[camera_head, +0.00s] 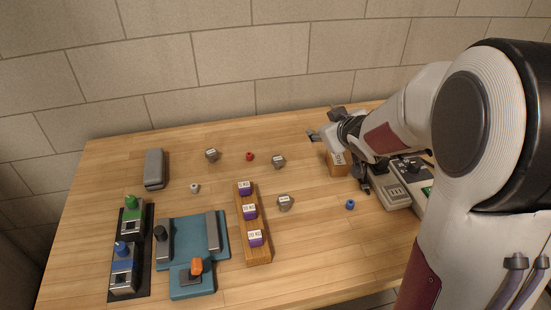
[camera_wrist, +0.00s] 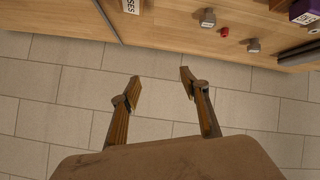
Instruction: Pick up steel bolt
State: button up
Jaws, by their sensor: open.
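My gripper (camera_head: 324,125) is at the back right of the table, near the wall. In the wrist view my gripper (camera_wrist: 160,78) has its two fingers wide apart, with nothing between them and wall tiles behind. No piece is plainly readable as the steel bolt. A small pale grey piece (camera_head: 195,188) lies on the left half of the table, far left of my gripper; I cannot tell whether it is the bolt. Small red (camera_head: 249,156) and blue (camera_head: 350,204) pieces of similar size lie apart from it.
Grey labelled blocks (camera_head: 279,161) stand mid-table. A wooden rack (camera_head: 258,250) holds purple labelled blocks. A teal fixture (camera_head: 192,286), a black panel with knobs (camera_head: 146,280) and a grey case (camera_head: 154,168) are left. A labelled box (camera_head: 338,168) and grey devices (camera_head: 396,198) are right.

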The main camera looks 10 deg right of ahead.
jog(key=w+a+f+n+y, duration=0.1)
jog(key=w+f+n+y, duration=0.1)
jog(key=w+f+y, duration=0.3)
jog(key=n+y, duration=0.1)
jog(key=y, duration=0.2)
send_near(280, 160)
jog(key=w, duration=0.2)
jog(key=shift+w+a+f, duration=0.25)
jog(key=shift+a+f, duration=0.05)
jog(key=shift+a, duration=0.05)
jog(key=shift+s+a+f+g, duration=0.25)
jog(key=shift+a+f+g, duration=0.05)
jog(key=shift+f, duration=0.1)
jog(key=shift+x, duration=1.35)
jog(key=shift+r, duration=0.1)
jog(key=shift+r+x, duration=0.15)
jog(key=shift+x, duration=1.15)
jog(key=shift+r+x, duration=0.1)
jog(key=shift+x, duration=1.2)
jog(key=shift+w, duration=0.1)
